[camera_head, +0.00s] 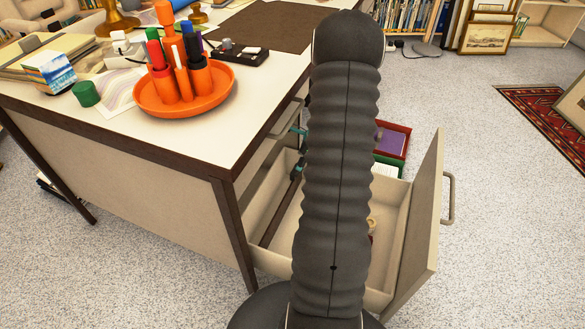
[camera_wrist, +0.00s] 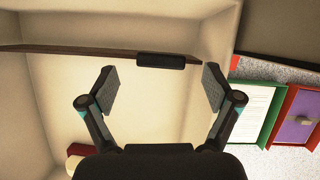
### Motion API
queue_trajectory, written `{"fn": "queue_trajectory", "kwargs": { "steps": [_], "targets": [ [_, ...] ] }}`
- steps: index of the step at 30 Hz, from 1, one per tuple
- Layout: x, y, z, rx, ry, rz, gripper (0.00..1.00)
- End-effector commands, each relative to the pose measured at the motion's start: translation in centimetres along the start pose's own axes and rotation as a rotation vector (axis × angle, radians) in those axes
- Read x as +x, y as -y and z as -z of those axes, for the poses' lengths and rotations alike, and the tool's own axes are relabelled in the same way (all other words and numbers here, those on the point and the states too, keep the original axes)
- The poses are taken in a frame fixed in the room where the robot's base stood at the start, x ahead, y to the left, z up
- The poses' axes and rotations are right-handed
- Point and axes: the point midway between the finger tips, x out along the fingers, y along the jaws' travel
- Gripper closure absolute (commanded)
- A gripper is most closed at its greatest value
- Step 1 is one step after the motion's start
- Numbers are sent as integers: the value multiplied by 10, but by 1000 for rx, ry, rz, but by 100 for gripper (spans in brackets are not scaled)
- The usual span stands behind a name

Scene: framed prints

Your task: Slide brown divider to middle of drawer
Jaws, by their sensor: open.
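The brown divider (camera_head: 278,214) is a thin dark strip across the open drawer (camera_head: 395,240), toward its desk end in the head view. In the wrist view the divider (camera_wrist: 80,51) runs across the upper part, with a black block (camera_wrist: 161,61) on it. My gripper (camera_wrist: 160,85) is open and empty, its two fingers apart, one toward each end of the block. The fingertips show just below the block in that view; I see no clear contact. In the head view my arm hides much of the drawer and most of the gripper.
A red and cream object (camera_wrist: 80,156) lies in the drawer. Beyond the drawer's side are a green-edged box (camera_wrist: 254,110) and a red box with purple inside (camera_wrist: 293,125). The desk (camera_head: 150,140) above carries an orange pen tray (camera_head: 185,100).

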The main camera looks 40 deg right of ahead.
Motion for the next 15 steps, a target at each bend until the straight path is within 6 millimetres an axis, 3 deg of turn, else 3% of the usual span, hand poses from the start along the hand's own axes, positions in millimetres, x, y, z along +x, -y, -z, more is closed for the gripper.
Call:
{"fn": "queue_trajectory", "kwargs": {
  "steps": [6, 15],
  "targets": [
    [31, 1, 3, 4, 0, 0, 11],
    [45, 0, 2, 1, 0, 1, 11]
  ]
}}
